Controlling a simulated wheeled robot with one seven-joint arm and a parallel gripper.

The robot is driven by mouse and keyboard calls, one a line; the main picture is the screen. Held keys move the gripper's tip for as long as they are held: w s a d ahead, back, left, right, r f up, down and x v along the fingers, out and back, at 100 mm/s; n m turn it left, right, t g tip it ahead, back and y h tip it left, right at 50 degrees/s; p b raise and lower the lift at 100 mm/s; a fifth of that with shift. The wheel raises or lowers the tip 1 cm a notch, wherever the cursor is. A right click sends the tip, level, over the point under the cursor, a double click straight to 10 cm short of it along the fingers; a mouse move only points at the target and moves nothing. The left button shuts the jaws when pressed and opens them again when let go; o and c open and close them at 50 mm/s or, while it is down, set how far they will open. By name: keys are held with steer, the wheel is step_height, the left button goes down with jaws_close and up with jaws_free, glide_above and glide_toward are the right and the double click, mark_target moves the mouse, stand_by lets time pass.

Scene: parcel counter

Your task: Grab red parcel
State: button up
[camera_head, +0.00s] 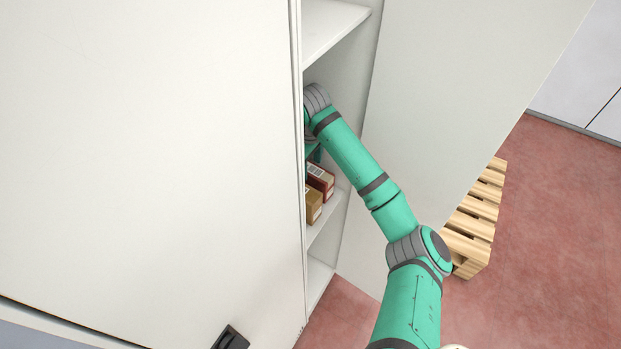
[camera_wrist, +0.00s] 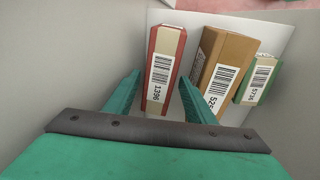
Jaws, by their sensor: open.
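The red parcel (camera_wrist: 163,66) stands upright on a shelf in the wrist view, with a white label numbered 1396 facing me. My gripper (camera_wrist: 160,85) is open, with its two green fingers reaching toward the parcel. The left finger is to the left of the red parcel and the right finger is to its right, near the brown parcel; I cannot tell whether either touches. In the head view, the red parcel (camera_head: 320,179) shows partly inside the cabinet, below my arm, and my gripper is mostly hidden by the arm and the cabinet door.
A brown parcel (camera_wrist: 226,62) stands right of the red one, with a green parcel (camera_wrist: 258,80) further right. The cabinet's left door (camera_head: 150,150) and open right door (camera_head: 450,90) flank my arm. A wooden pallet (camera_head: 473,222) lies on the reddish floor.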

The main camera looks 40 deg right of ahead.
jaws_close()
steer(key=shift+r, duration=0.1)
